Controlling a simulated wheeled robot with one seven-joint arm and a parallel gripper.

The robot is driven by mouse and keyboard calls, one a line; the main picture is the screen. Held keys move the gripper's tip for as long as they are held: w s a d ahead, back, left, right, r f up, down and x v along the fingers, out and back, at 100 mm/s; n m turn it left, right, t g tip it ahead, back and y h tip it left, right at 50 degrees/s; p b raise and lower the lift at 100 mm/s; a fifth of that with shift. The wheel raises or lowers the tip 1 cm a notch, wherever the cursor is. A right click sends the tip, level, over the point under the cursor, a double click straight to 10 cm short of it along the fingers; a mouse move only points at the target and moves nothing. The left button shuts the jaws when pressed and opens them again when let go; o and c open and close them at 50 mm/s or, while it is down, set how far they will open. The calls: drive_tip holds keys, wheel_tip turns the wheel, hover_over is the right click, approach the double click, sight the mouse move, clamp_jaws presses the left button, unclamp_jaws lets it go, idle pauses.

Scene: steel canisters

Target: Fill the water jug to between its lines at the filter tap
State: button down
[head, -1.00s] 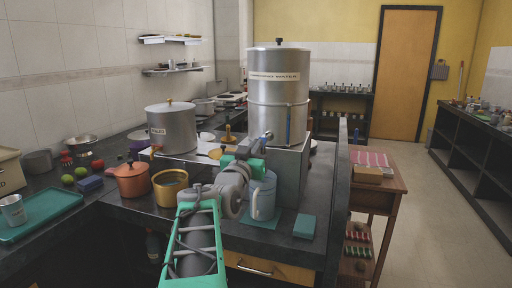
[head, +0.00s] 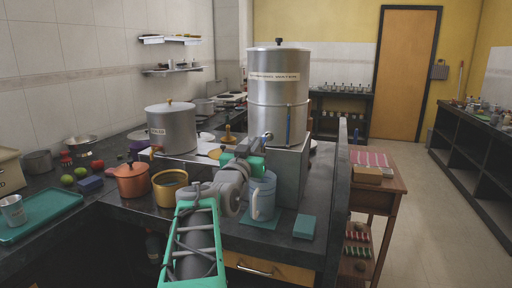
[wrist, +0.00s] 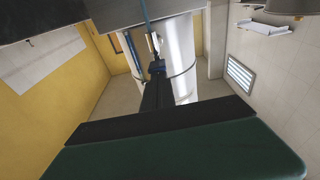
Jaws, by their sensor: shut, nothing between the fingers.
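The water jug (head: 262,197), pale blue and see-through with a white handle at its front, stands upright on a teal mat (head: 259,223) at the counter's front. Its water level and lines are too small to make out. The tall steel filter canister (head: 278,105) stands on a grey block behind it, with a blue sight tube on its front. The tap (head: 266,137) shows low on the canister, just above my gripper (head: 250,160). My gripper is shut and empty, close by the tap and above the jug. In the wrist view the canister (wrist: 180,60) is straight ahead of the dark fingers (wrist: 158,80).
A lidded steel pot (head: 172,130) stands on a raised slab to the left. An orange pot (head: 131,180) and a yellow pot (head: 169,186) stand left of my arm. A teal sponge-like block (head: 304,227) lies right of the jug.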

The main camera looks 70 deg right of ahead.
drive_tip(key=s+a+r, duration=0.1)
drive_tip(key=a+r, duration=0.1)
drive_tip(key=a, duration=0.9)
drive_tip(key=shift+b, duration=0.3)
drive_tip(key=shift+s, duration=0.1)
